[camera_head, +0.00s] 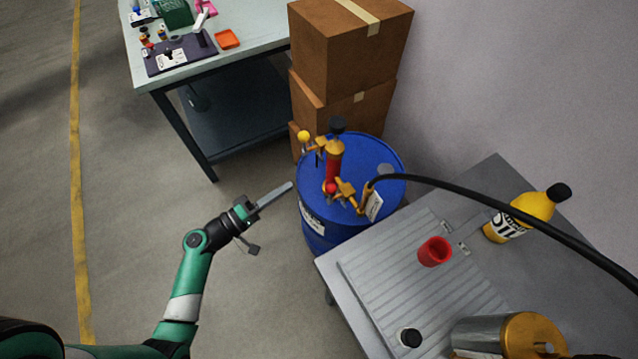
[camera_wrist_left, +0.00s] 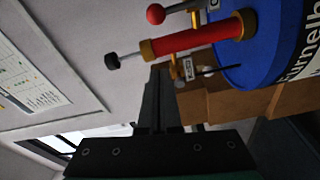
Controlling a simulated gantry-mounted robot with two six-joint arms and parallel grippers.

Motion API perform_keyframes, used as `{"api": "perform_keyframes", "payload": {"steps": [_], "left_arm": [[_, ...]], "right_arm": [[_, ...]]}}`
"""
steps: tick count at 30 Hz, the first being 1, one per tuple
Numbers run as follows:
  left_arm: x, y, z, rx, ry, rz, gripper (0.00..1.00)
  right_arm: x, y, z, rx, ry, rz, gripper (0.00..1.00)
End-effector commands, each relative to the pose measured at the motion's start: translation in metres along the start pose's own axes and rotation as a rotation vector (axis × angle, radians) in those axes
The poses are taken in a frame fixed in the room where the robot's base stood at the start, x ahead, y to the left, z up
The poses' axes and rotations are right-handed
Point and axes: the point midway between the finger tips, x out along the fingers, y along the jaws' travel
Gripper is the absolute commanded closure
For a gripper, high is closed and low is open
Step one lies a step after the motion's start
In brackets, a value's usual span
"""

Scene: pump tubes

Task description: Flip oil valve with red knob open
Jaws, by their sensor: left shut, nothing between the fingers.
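The oil pump has a red body (camera_head: 334,158) (camera_wrist_left: 195,38), brass collars and a black top handle (camera_head: 338,125) (camera_wrist_left: 112,61). It stands on a blue barrel (camera_head: 312,238) (camera_wrist_left: 262,65). The valve's red knob (camera_head: 330,187) is on the pump's near side; it also shows at the top of the left wrist view (camera_wrist_left: 155,14). A second valve with a yellow knob (camera_head: 303,136) is on the far left side. My left gripper (camera_head: 290,185) (camera_wrist_left: 158,75) is shut and empty, left of the barrel, apart from the red knob. My right gripper is not in view.
A black hose (camera_head: 470,191) runs from the pump's outlet to the right. A grey bench (camera_head: 400,255) with a red cup (camera_head: 434,251) and yellow oil bottle (camera_head: 520,217) stands right of the barrel. Cardboard boxes (camera_head: 340,50) are behind it. The floor to the left is clear.

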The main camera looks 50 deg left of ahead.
Motion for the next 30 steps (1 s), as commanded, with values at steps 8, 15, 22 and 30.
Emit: {"api": "perform_keyframes", "payload": {"steps": [8, 15, 22, 30], "left_arm": [[0.023, 0.0, 0.001, 0.003, -0.005, 0.003, 1.0], [0.075, -0.001, 0.002, 0.003, -0.006, 0.003, 1.0], [0.095, -0.001, 0.019, -0.001, -0.005, -0.001, 1.0], [0.087, 0.0, 0.038, 0.001, -0.001, 0.001, 1.0]], "right_arm": [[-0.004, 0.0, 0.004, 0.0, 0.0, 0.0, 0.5], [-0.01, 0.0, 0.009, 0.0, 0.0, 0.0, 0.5], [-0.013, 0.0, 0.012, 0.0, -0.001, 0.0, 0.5], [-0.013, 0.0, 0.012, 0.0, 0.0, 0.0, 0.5]]}}
